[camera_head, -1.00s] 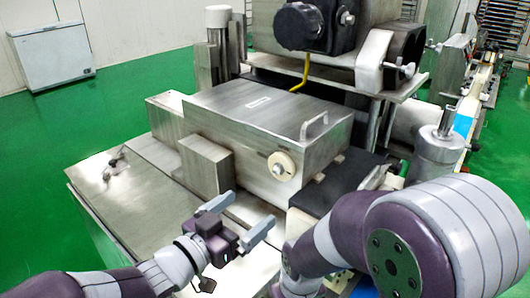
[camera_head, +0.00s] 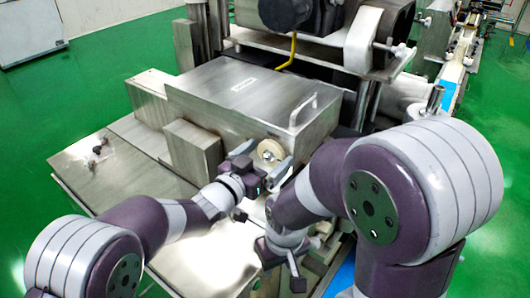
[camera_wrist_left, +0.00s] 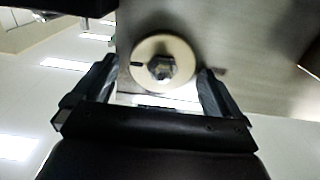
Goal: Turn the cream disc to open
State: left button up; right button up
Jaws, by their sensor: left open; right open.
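The cream disc (camera_head: 270,148) is mounted on the front face of the steel machine box. In the left wrist view the cream disc (camera_wrist_left: 181,46) has a metal hex bolt at its centre and a dark mark on its left side. My left gripper (camera_head: 262,159) is open in front of the disc. Its fingers in the left wrist view (camera_wrist_left: 155,85) stand either side of the disc's lower part, without a clear grip on it. My right gripper (camera_head: 284,272) hangs low at bottom centre, open and away from the disc.
The steel box (camera_head: 235,100) has a bar handle (camera_head: 303,108) on top. A smaller steel block (camera_head: 193,150) juts out left of the disc. A flat steel table (camera_head: 115,165) with small dark items lies at the left. My right arm fills much of the right side.

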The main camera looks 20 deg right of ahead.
pick_arm(q)
jog(key=shift+s, duration=0.15)
jog(key=shift+w+a, duration=0.1)
jog(key=shift+w, duration=0.15)
jog(key=c, duration=1)
jog(key=shift+n, duration=0.4)
jog(key=n, duration=0.2)
jog(key=shift+n+b, duration=0.35)
jog(key=shift+n, duration=0.05)
jog(key=n, duration=0.4)
jog(key=shift+w+a+n, duration=0.1)
jog(key=shift+w+n, duration=0.05)
jog(key=shift+n, duration=0.15)
jog(key=n, duration=0.4)
jog(key=shift+w+p, duration=0.1)
jog(key=shift+p, duration=0.2)
jog(key=n, duration=0.3)
jog(key=n+p, duration=0.1)
jog(key=n, duration=0.1)
jog(key=shift+f+n, duration=0.2)
jog(key=shift+n, duration=0.2)
